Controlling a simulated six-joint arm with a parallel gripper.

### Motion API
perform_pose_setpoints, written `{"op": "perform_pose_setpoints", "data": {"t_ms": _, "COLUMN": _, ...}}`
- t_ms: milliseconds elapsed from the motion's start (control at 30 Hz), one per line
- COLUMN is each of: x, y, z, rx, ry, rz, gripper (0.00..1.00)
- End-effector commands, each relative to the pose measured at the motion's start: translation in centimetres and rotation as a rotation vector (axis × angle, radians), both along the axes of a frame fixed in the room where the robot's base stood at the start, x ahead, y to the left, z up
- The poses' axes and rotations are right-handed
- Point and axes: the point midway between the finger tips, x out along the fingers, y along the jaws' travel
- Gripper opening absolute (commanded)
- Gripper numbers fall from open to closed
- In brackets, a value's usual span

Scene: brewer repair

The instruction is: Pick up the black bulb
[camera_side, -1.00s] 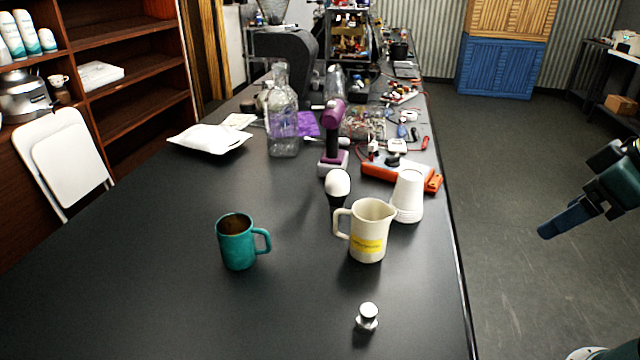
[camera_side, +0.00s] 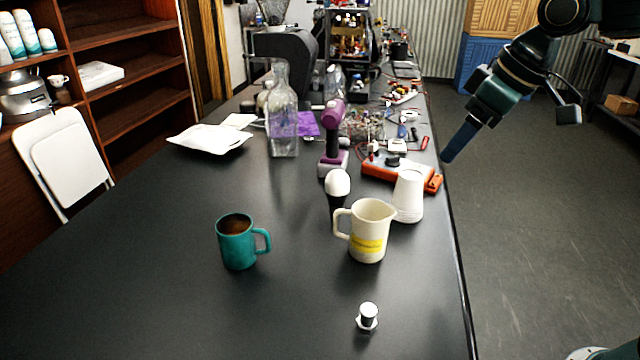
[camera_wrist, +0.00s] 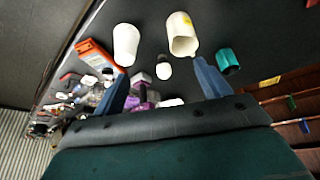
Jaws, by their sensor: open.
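The bulb has a white dome and a black lower part (camera_side: 337,199). It stands upright on the black table, behind the cream pitcher's handle. In the wrist view the bulb (camera_wrist: 163,68) appears small, between my two fingers in the picture and well beyond them. My gripper (camera_side: 512,128) is open and empty, raised in the air off the table's right edge, to the right of the bulb. Its two blue fingers also show spread apart in the wrist view (camera_wrist: 162,86).
The cream pitcher (camera_side: 370,232) stands close in front of the bulb, with a white cup (camera_side: 408,196) to its right. A purple drill (camera_side: 333,140) and an orange power strip (camera_side: 392,172) are behind. A teal mug (camera_side: 237,242) and a small metal piece (camera_side: 367,317) are nearer. The left table front is clear.

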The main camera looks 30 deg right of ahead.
Motion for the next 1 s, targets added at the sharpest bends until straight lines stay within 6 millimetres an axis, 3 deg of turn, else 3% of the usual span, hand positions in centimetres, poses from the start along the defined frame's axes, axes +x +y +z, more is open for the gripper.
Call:
{"op": "perform_pose_setpoints", "data": {"t_ms": 367, "x": 9.3, "y": 1.0, "z": -1.7, "rx": -0.005, "ry": 0.025, "rz": 0.153, "gripper": 0.76}}
{"op": "perform_pose_setpoints", "data": {"t_ms": 700, "x": 16.9, "y": 1.8, "z": -5.5, "rx": -0.004, "ry": 0.039, "rz": 0.291, "gripper": 0.76}}
{"op": "perform_pose_setpoints", "data": {"t_ms": 1000, "x": 20.6, "y": 2.2, "z": -8.2, "rx": -0.001, "ry": 0.042, "rz": 0.367, "gripper": 0.76}}
